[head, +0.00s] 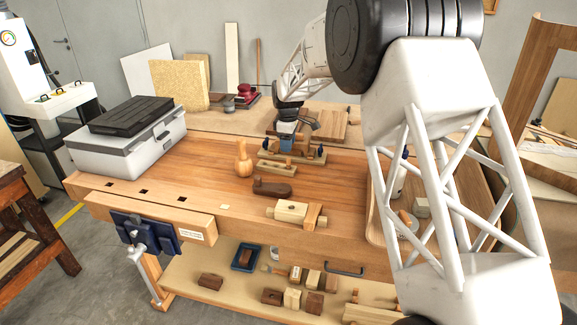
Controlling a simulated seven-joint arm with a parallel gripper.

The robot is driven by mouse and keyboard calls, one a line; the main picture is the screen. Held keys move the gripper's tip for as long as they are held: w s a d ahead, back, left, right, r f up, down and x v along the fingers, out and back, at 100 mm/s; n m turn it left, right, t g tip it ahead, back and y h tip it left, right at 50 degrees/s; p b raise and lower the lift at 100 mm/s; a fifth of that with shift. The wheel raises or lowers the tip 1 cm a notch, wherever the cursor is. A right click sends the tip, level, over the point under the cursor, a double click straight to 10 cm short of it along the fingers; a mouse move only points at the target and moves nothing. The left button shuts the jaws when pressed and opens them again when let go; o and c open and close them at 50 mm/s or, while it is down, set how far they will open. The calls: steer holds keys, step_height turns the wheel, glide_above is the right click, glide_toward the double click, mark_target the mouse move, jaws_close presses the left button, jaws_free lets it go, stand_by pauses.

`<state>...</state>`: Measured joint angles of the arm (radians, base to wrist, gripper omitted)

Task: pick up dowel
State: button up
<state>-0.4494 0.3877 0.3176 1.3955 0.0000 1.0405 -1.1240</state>
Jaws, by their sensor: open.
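I cannot pick out a dowel with certainty. A small brown rod-like piece (405,217) lies in the wooden tray (376,226) at the right, partly behind my arm's lattice link, and I cannot tell whether it is a dowel. My gripper (287,127) is open at the far middle of the workbench (200,172), small in view. It is above or just behind a blue-and-wood tool (286,143), and I cannot tell whether it touches it. I see nothing held between the jaws.
A grey case (120,142) stands at the bench's left. A wooden gourd shape (243,160), a dark brown block (272,188) and a pale wooden mallet-like piece (292,210) stand mid-bench. A blue vise (140,228) juts from the front. The bench's left front is mostly clear.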

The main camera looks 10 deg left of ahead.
mark_target(288, 158)
steer(key=shift+f, duration=1.3)
steer(key=shift+d+f, duration=0.1)
steer(key=shift+f, duration=2.5)
jaws_close()
